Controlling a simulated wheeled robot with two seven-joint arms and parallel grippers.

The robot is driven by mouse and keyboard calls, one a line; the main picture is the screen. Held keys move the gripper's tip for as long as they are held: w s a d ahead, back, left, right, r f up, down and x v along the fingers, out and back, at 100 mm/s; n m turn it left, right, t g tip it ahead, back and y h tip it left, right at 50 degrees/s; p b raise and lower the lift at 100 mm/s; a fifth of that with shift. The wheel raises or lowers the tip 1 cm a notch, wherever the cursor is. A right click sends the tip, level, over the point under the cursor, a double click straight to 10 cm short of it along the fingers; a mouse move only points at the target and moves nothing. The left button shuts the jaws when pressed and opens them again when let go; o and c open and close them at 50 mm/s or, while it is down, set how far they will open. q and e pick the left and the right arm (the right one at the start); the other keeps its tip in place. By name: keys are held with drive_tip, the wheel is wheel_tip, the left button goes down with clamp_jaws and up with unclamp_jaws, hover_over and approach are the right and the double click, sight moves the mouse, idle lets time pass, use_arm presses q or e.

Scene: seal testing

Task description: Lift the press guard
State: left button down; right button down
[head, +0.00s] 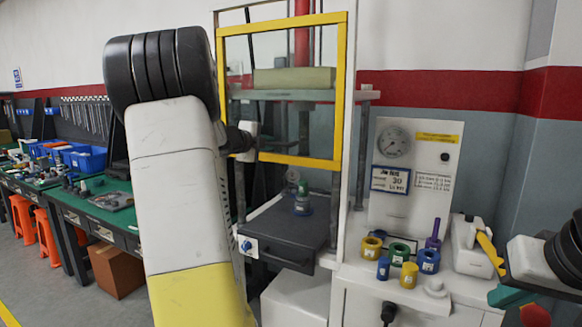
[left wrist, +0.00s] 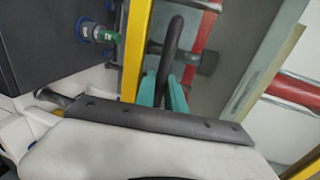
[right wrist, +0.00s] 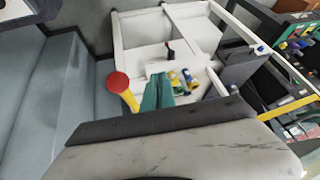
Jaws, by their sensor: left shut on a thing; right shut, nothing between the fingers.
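The press guard (head: 345,85) is a yellow frame with a clear pane. In the head view it hangs in front of the upper press, its bottom bar above the dark press bed (head: 285,232). My left gripper (head: 245,143) is at the guard's lower left side, mostly hidden by my own arm. In the left wrist view the teal fingers (left wrist: 165,92) are shut on the guard's dark handle (left wrist: 173,45), beside the yellow frame (left wrist: 137,45). My right gripper (head: 508,296) is shut and empty at the far right; its teal fingers show in the right wrist view (right wrist: 158,92).
A small part with green (head: 302,203) stands on the press bed. Right of the press, a white bench holds coloured rings (head: 371,246), a purple-handled tool (head: 433,240) and a gauge panel (head: 394,145). A green-topped workbench (head: 105,205) with blue bins stands left.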

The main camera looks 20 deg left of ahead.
use_arm(q)
drive_tip(key=shift+r, duration=1.65)
drive_tip(key=c, duration=1.4)
unclamp_jaws()
drive_tip(key=v, duration=0.7)
drive_tip(key=shift+s, duration=0.4)
drive_tip(key=shift+a, duration=0.1)
